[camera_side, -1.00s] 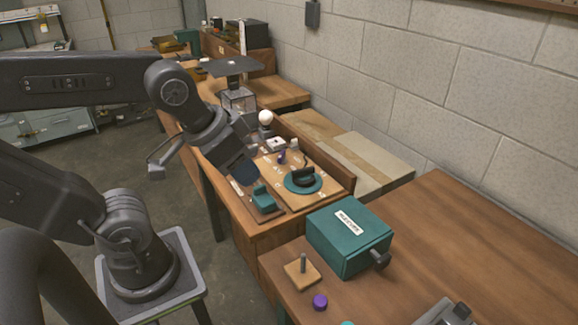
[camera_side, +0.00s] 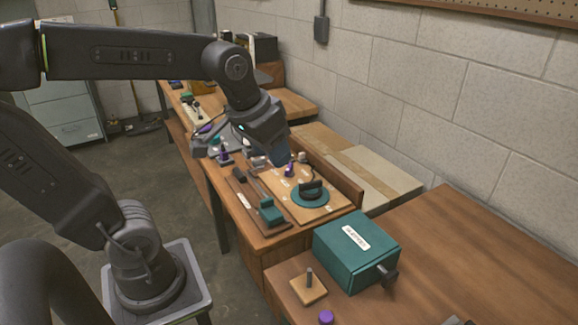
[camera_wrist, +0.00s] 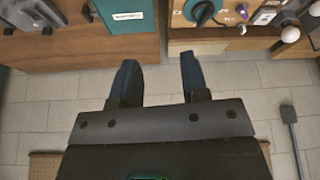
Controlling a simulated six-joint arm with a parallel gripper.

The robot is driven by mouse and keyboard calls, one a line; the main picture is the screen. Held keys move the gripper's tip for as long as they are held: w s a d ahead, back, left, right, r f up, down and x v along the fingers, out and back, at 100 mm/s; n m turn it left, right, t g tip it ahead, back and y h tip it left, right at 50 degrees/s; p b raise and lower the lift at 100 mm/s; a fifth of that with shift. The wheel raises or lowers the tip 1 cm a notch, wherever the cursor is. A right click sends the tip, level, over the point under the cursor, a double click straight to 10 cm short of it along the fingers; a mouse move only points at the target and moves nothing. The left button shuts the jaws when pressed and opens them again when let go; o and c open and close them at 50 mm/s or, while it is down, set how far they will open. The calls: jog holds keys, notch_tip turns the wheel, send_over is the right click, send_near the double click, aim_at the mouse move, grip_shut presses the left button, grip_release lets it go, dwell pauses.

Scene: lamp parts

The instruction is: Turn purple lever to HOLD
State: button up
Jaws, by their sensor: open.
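My gripper (camera_side: 280,152) hangs above the back part of a wooden board (camera_side: 322,212) on the bench. A small upright purple piece (camera_side: 289,170) stands on the board just below my gripper in the side view. A purple piece also shows on the board in the wrist view (camera_wrist: 242,10). Another purple upright (camera_side: 225,156) stands farther left. I cannot tell which is the lever. White labels on the board are too small to read, so HOLD cannot be made out.
A teal dial with a black handle (camera_side: 310,193) sits on the board. A teal block (camera_side: 270,212) stands on a dark slide strip to its left. A teal box (camera_side: 356,250), a wooden peg base (camera_side: 308,286) and a purple cap (camera_side: 326,317) are nearer the camera.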

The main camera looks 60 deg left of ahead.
jog(key=w+a+n+g, duration=0.1)
jog(key=w+a+n, duration=0.1)
jog(key=w+a, duration=0.4)
jog(key=n+g, duration=0.4)
jog(key=n, duration=0.1)
send_over(289, 167)
notch_tip(289, 167, down, 11)
jog(key=shift+h, duration=0.3)
notch_tip(289, 167, down, 13)
jog(key=shift+a+r, duration=0.1)
grip_shut()
